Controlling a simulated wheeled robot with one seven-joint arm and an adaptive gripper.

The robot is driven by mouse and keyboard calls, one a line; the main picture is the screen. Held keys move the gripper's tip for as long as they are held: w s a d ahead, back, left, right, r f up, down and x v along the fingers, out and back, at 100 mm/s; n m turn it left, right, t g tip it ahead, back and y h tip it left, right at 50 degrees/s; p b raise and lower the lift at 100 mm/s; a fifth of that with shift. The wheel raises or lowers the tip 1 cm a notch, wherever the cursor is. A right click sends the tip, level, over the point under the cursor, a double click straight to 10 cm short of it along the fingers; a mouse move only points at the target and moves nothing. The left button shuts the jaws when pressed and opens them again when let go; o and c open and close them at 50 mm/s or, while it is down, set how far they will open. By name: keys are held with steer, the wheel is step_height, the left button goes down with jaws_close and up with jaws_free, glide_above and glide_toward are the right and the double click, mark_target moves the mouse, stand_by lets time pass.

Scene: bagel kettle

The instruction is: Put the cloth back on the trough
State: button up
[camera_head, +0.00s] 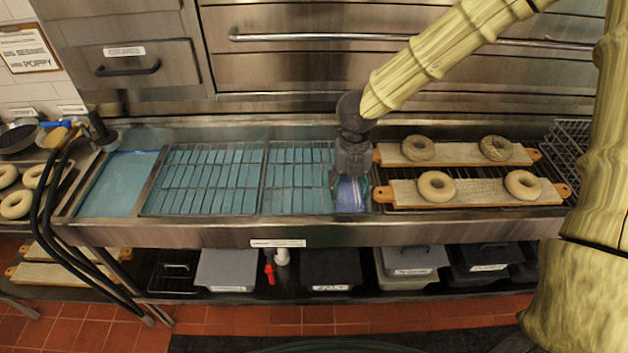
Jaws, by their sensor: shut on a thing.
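The steel trough (180,232) runs across the middle of the view, with blue water showing in its left and middle parts. My gripper (349,178) points down over the trough, just left of the bagel boards. It is shut on the cloth (350,196), a small pale piece with blue-purple showing below the fingers. The cloth is at the trough's front edge, right of the wire racks. Its upper part is hidden by the gripper, and I cannot tell whether it touches the rim.
Wire racks (205,178) cover the middle of the water. Two boards with bagels (436,186) lie on the right, close to my gripper. A hose (45,205) hangs over the left end. Lidded bins (330,268) stand on the shelf below.

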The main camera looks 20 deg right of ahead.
steer(key=p, duration=0.3)
glide_above(315, 192)
steer(key=shift+f, duration=0.45)
steer(key=shift+f+p, duration=0.8)
steer(key=shift+f, duration=0.95)
steer(key=o, duration=0.9)
steer(key=shift+r, duration=0.1)
step_height(315, 192, up, 12)
steer(key=b, duration=0.3)
steer(key=shift+b, duration=0.4)
